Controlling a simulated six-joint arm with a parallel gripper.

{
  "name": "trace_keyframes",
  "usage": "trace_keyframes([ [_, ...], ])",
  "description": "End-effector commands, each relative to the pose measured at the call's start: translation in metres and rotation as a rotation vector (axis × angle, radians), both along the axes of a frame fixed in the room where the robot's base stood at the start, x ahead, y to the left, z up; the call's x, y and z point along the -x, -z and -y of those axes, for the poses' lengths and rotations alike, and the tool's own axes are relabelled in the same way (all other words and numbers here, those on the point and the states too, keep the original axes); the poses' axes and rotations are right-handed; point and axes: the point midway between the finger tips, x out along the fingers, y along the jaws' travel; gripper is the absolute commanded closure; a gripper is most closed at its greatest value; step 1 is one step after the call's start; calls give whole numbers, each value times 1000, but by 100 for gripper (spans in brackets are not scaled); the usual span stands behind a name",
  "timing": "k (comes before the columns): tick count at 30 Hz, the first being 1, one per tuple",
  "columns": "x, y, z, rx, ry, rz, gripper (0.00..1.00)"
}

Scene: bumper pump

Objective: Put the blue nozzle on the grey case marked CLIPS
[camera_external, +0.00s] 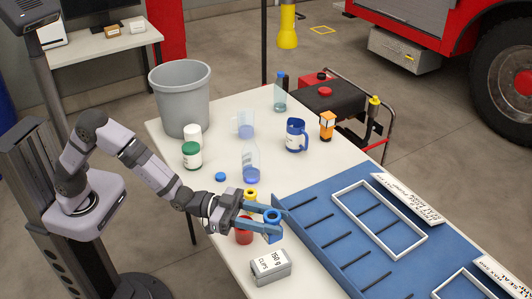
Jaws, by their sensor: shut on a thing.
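The blue nozzle (272,236) is between the two blue-grey fingers of my gripper (267,221), which is shut on it. It looks upright, with its round opening at the top. The grey case marked CLIPS (270,267) lies on the white table near its front edge, with a label reading CLIPS and 150 g. The nozzle is behind the case in the picture, apart from it. I cannot tell how high the nozzle is above the table.
A red item (243,237) and a yellow item (250,194) stand close to my gripper. A blue tray (325,250) with dark slots and a white frame lies to the right. Bottles, a blue mug (296,135) and a grey bin (180,97) stand farther back.

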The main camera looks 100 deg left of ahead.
Motion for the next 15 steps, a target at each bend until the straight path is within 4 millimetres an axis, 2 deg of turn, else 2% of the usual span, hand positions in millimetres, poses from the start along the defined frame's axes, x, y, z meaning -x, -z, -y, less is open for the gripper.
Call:
trace_keyframes([
  [8, 0, 10, 0, 0, 2, 4, 95],
  [15, 0, 46, 0, 0, 2, 1, 95],
])
